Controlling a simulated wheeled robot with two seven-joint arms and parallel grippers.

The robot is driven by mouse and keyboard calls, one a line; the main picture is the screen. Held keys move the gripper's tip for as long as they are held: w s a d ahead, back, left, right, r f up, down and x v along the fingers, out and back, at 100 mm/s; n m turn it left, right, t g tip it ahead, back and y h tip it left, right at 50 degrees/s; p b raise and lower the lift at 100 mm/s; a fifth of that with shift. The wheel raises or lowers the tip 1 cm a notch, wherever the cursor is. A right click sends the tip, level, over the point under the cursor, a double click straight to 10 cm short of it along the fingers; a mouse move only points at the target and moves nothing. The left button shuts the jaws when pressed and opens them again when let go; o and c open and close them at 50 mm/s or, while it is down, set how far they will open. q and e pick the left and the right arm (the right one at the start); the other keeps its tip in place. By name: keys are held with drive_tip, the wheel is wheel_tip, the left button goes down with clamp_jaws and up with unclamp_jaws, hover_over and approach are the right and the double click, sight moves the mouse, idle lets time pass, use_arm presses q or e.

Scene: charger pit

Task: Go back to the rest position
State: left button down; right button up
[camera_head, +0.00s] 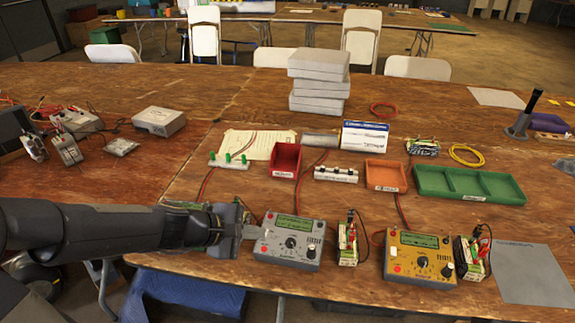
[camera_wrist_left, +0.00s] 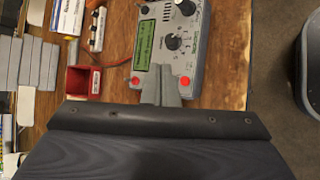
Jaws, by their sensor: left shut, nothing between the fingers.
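My left gripper (camera_head: 246,232) comes in from the left over the front edge of the table. It is shut and empty, with its tips at the left side of the grey charger (camera_head: 288,241). In the left wrist view the shut fingers (camera_wrist_left: 160,92) overlap the near end of the grey charger (camera_wrist_left: 177,42), between its two red buttons. Whether they touch it I cannot tell. The yellow charger (camera_head: 421,258) stands further right, with a battery pack (camera_head: 347,243) between the two chargers and another pack (camera_head: 470,256) at its right. My right gripper is not in view.
A red bin (camera_head: 286,160), an orange bin (camera_head: 386,175) and a green tray (camera_head: 470,185) stand behind the chargers. Grey boxes (camera_head: 319,80) are stacked at the back. Red leads run across the table. The wooden table (camera_head: 130,180) is fairly clear behind my left arm.

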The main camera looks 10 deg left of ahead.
use_arm(q)
drive_tip(key=s+r+m+p, duration=0.4)
drive_tip(key=s+r+m, duration=0.3)
drive_tip(key=s+r, duration=0.3)
drive_tip(key=s+a+r+m+g+y+p, duration=0.1)
drive_tip(key=s+a+m+y+p, duration=0.2)
drive_tip(key=s+a+m, duration=0.3)
drive_tip(key=s+y, duration=0.1)
drive_tip(key=s, duration=0.4)
drive_tip(key=shift+a+r, duration=0.2)
drive_tip(key=shift+r, duration=0.05)
drive_tip(key=shift+s, duration=0.1)
